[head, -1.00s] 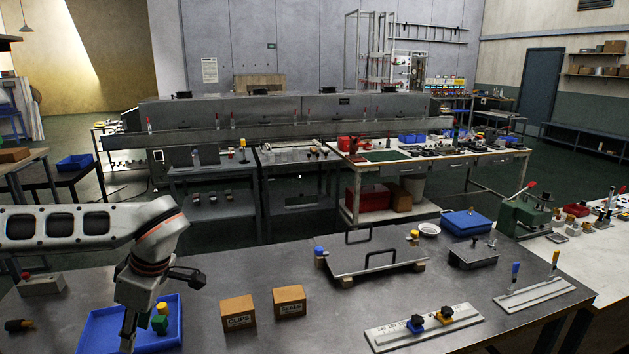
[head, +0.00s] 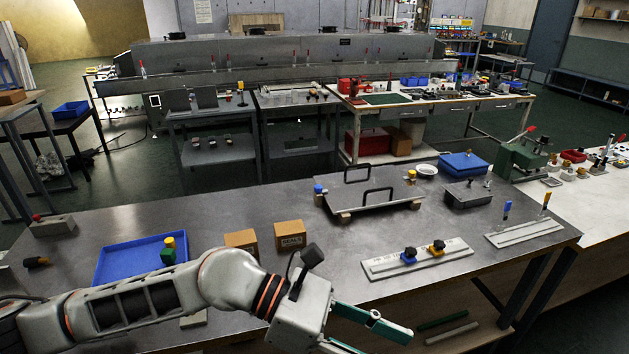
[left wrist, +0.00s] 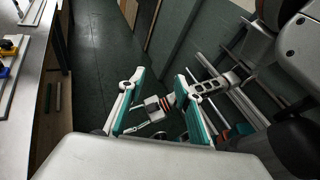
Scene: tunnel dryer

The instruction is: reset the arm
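My left arm comes in from the left across the front of the steel table (head: 240,215). Its gripper (head: 358,335) is past the table's front edge, low in the head view and partly cut off by the frame. In the left wrist view the two teal-lined fingers of the left gripper (left wrist: 160,85) stand apart, open, with nothing between their tips. Beyond them, lower down, a grey arm with orange rings (left wrist: 170,101) shows, probably my right one; its fingers are too small to read. My right arm is not in the head view.
On the table are a blue tray (head: 118,262) with a yellow-green piece (head: 168,250), two cardboard boxes (head: 290,236), a handled plate (head: 370,190) and a white rail (head: 385,268). Green and white bars (head: 450,333) lie below the right side. Floor (head: 590,320) shows at lower right.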

